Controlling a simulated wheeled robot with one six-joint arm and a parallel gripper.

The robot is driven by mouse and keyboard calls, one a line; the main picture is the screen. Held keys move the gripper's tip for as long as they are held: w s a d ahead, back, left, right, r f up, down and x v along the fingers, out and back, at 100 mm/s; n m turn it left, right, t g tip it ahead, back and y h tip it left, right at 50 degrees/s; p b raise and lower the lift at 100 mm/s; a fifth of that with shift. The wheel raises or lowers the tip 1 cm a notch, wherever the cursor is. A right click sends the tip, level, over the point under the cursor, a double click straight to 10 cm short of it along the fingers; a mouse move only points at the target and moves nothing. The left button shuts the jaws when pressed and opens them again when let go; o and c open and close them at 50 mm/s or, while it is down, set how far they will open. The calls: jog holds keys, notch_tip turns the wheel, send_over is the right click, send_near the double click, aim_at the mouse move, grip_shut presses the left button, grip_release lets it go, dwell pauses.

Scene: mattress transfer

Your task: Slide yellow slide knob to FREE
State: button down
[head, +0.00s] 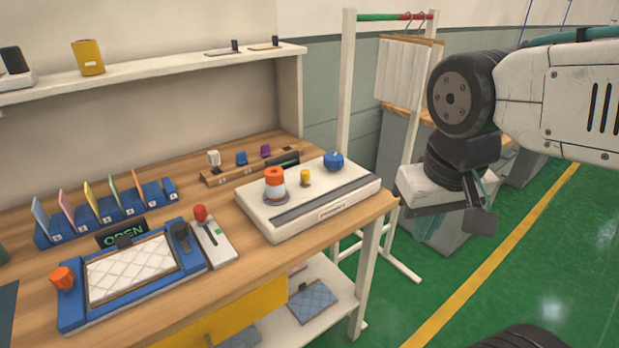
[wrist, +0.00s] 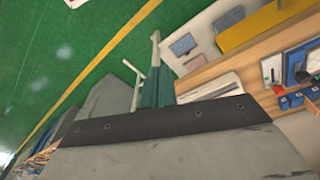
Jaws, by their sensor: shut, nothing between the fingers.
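A small yellow knob (head: 305,178) stands on top of a white box (head: 345,203) at the right end of the wooden workbench. It sits behind a dark strip, between an orange-topped knob (head: 274,180) and a round blue knob (head: 333,161). I cannot read any FREE mark near it. My gripper (head: 426,230) is raised off the bench's right end, to the right of the white box and apart from it. Its teal fingertips (wrist: 157,87) are together and empty in the wrist view. The yellow knob cannot be made out in the wrist view.
A blue-framed press (head: 190,262) with a white quilted pad, a red-knobbed lever (head: 200,213) and a sign reading OPEN (head: 123,235) stand left of the box. A white rack post (head: 345,90) rises behind the bench's right end.

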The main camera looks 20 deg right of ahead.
jog(key=w+d+f+m+t+h, duration=0.1)
jog(key=w+d+m+t, duration=0.15)
jog(key=w+m, duration=0.4)
jog(key=w+d+f+m+t+h, duration=0.1)
jog(key=w+m+t, duration=0.2)
jog(key=w, duration=0.6)
jog(key=w+a+f+m+t+y, duration=0.2)
jog(key=w+a+f+m+y, duration=0.2)
jog(key=w+a, duration=0.3)
jog(key=shift+w+a+m, duration=0.15)
jog(key=shift+w+m, duration=0.6)
jog(key=shift+w, duration=0.15)
jog(key=shift+f, duration=0.1)
